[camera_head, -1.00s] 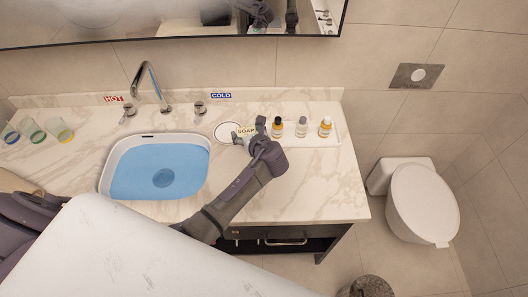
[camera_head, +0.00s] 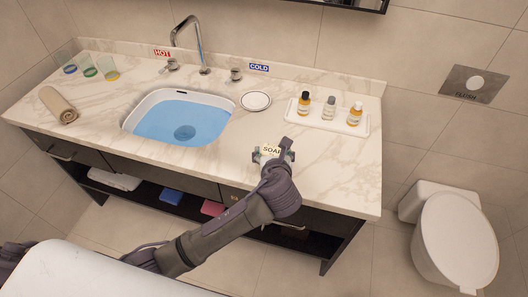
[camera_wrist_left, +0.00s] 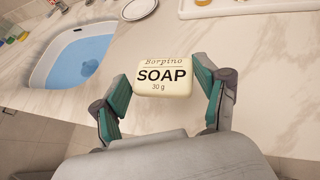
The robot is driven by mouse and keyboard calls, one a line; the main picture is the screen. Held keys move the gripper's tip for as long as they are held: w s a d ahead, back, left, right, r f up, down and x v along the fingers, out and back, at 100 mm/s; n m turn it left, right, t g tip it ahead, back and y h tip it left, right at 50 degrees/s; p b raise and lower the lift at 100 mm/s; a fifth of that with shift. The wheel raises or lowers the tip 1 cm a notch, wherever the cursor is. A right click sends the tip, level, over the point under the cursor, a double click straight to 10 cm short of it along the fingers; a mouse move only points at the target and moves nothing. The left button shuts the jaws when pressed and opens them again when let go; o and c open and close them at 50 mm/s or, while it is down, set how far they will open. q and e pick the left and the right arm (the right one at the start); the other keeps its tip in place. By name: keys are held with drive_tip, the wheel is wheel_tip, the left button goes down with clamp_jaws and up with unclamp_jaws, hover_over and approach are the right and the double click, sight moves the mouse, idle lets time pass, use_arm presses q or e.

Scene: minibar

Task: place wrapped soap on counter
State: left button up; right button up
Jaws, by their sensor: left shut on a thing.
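The wrapped soap (camera_head: 270,150) is a small cream block with dark "SOAP" lettering. It is between the fingers of my left gripper (camera_head: 273,156), over the front part of the marble counter (camera_head: 225,155). In the left wrist view the soap (camera_wrist_left: 163,76) faces the camera between the teal pads of my left gripper (camera_wrist_left: 163,92), label upright. I cannot tell whether its underside touches the counter. A round white dish (camera_head: 256,101) lies on the counter behind it and looks empty. My right gripper is not in view.
A white tray (camera_head: 357,130) with three small bottles stands at the back right. A sink (camera_head: 180,117) with blue water lies left of the soap. The marble around the soap is clear.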

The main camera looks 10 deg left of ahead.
use_arm(q)
drive_tip(key=w+a+f, duration=0.2)
drive_tip(key=a, duration=0.1)
drive_tip(key=w+a+f, duration=0.1)
drive_tip(key=a, duration=0.1)
drive_tip(key=shift+w+a+f, duration=0.2)
drive_tip(key=shift+w+f, duration=0.05)
drive_tip(key=shift+f, duration=0.15)
drive_tip(key=shift+w+a+f, duration=0.15)
wheel_tip(320, 180, down, 3)
drive_tip(key=shift+f+p, duration=0.15)
drive_tip(key=shift+p, duration=0.15)
drive_tip(key=shift+f, duration=0.4)
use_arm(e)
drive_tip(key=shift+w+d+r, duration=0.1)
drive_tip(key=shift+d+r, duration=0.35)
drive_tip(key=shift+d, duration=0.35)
use_arm(q)
drive_tip(key=shift+f, duration=0.1)
drive_tip(key=o, duration=1.3)
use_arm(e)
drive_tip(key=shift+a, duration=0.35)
